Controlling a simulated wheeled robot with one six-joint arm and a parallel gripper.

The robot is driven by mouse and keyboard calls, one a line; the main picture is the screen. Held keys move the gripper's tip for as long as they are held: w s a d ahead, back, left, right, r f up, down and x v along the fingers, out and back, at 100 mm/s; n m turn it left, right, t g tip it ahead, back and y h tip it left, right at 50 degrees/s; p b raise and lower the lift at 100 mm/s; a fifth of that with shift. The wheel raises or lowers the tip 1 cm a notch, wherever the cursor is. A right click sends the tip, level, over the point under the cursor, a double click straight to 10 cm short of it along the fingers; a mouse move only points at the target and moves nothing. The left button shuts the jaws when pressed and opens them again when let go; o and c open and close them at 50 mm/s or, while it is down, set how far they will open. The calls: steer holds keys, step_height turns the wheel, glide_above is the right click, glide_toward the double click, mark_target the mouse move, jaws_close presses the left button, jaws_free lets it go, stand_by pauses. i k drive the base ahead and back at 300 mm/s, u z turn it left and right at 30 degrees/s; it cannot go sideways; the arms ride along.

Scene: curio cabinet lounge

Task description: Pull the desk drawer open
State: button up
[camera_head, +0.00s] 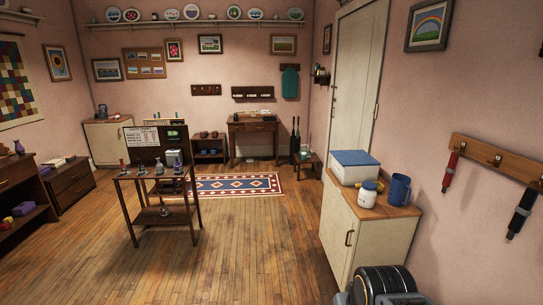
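A small brown wooden desk (233,139) stands against the back wall, a little right of the middle. Its drawer front (255,127) is just under the desktop and looks closed, but it is small and far off. A few small items lie on the desktop. My gripper is not in view. A dark rounded part with orange trim at the bottom edge looks like part of my own body, far from the desk.
A dark stand (129,190) with small items is at centre left. A pale cabinet (364,238) with a blue-lidded box (355,160) is close on the right. A patterned rug (236,184) lies before the desk. Wooden floor (255,240) is clear between stand and cabinet. A small stool (309,160) is right of the desk.

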mark_target(249, 127)
steer(key=i, duration=7.9)
steer(key=u, duration=0.65)
